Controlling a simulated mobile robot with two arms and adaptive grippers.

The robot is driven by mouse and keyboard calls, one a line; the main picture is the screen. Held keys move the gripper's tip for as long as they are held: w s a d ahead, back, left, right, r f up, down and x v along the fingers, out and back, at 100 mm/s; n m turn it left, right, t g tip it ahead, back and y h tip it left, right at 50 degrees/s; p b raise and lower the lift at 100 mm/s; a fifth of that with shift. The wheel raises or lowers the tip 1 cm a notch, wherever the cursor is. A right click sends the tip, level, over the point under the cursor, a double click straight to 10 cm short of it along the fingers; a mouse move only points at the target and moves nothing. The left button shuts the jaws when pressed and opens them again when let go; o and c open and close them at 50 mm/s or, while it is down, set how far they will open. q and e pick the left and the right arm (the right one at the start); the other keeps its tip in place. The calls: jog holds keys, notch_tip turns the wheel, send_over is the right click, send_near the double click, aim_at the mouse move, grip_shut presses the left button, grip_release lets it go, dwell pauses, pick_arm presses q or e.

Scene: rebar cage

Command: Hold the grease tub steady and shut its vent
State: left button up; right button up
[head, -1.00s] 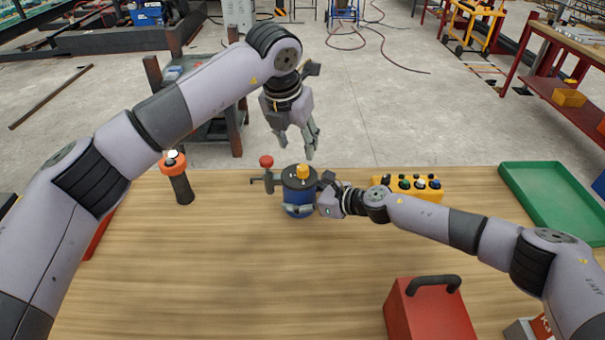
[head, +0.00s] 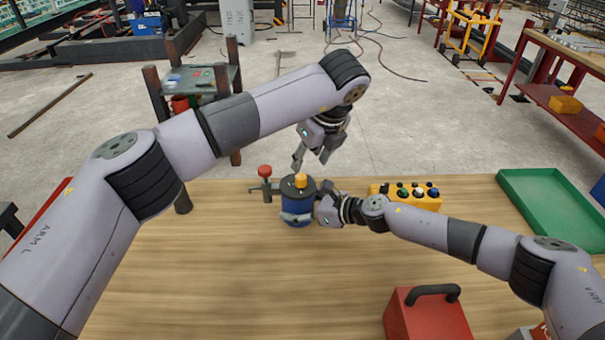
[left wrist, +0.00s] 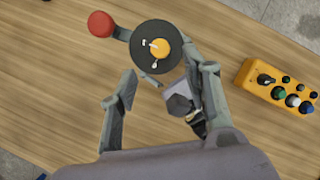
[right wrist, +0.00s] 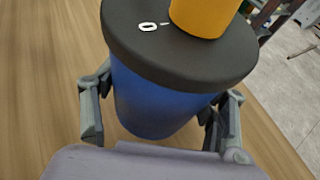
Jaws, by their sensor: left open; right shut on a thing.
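The grease tub (head: 297,211) is a blue can with a dark lid, upright on the wooden bench. The vent, an orange knob (head: 300,180), sits on the lid; it also shows in the left wrist view (left wrist: 159,48). White marks show on the lid beside the knob in the right wrist view (right wrist: 205,14). My right gripper (head: 312,214) is shut on the tub's blue body from the right, one finger on each side in the right wrist view (right wrist: 158,118). My left gripper (head: 311,161) is open and empty, pointing down above and beyond the tub, apart from the knob.
A grey fitting with a red knob (head: 265,171) stands just left of the tub. A yellow button box (head: 405,203) lies to the right, with a green tray (head: 548,212) farther right. A red case (head: 428,318) stands at the front right. The bench's front middle is clear.

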aim_at(302, 177)
pick_arm(q)
jog(key=x, duration=0.7)
jog(key=shift+w+f, duration=0.1)
jog(key=shift+f, duration=0.25)
jog(key=shift+c, duration=0.3)
grip_shut()
